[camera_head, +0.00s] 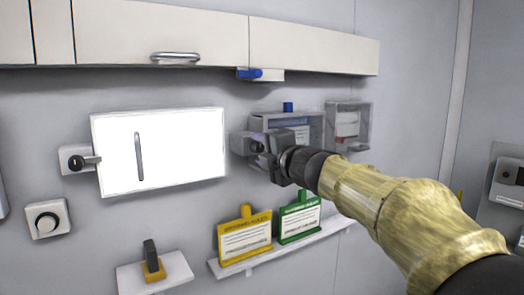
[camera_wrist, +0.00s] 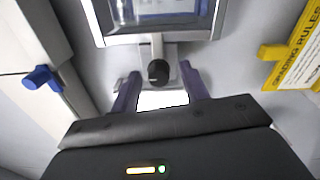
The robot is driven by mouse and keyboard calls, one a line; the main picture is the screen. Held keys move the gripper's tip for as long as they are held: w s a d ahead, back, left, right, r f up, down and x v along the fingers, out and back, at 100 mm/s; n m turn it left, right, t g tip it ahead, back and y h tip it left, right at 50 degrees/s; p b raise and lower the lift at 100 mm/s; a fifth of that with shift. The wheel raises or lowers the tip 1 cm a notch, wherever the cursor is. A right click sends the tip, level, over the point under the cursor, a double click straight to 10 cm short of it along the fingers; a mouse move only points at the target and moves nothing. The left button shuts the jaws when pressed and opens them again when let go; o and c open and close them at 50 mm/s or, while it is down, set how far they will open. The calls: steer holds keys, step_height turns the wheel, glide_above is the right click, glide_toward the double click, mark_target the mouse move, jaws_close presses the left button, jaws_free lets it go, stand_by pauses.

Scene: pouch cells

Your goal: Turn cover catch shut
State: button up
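A clear-fronted cover box (camera_head: 290,122) is mounted on the wall, partly hidden behind my gripper (camera_head: 258,147). In the wrist view, the cover (camera_wrist: 155,36) fills the top middle. Its catch, a round black knob (camera_wrist: 158,72) on a grey mount, sits just beside the cover's edge. My gripper (camera_wrist: 160,76) is open, with one finger on each side of the knob. A gap shows between knob and fingers; I cannot tell how deep the fingers reach. In the head view the catch is mostly hidden by my gripper.
A white panel (camera_head: 185,150) with a handle and a side latch (camera_head: 77,160) is on the left. A blue knob (camera_head: 250,73) is under the cabinets (camera_head: 190,38). Yellow (camera_head: 245,240) and green (camera_head: 299,222) signs stand on a shelf below. A second clear box (camera_head: 348,125) is at right.

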steer(key=shift+s+d, duration=0.1)
steer(key=b+v, duration=0.2)
steer(key=v, duration=1.5)
steer(key=shift+b, duration=0.3)
steer(key=shift+d, duration=0.1)
steer(key=w+d+f+m+g+h, duration=0.1)
steer(key=d+f+m+h, duration=0.2)
steer(key=f+m, duration=0.45)
steer(key=w+d+f+m+g+h, duration=0.1)
steer(key=w+d+f+m+h, duration=0.3)
steer(key=f, duration=0.6)
steer(key=s+d+f+m+g+h, duration=0.1)
steer(key=d+f+m+h, duration=0.15)
steer(key=f+m, duration=0.5)
steer(key=s+f+m+g, duration=0.4)
steer(key=s+f, duration=0.4)
steer(key=f, duration=0.2)
steer(key=s+a+f+m+g, duration=0.1)
steer(key=s+f+m+g, duration=0.2)
steer(key=s+f+g, duration=0.2)
steer(key=s+f, duration=0.3)
steer(key=f, duration=0.3)
steer(key=shift+s+a+m, duration=0.3)
steer(key=shift+m, duration=0.1)
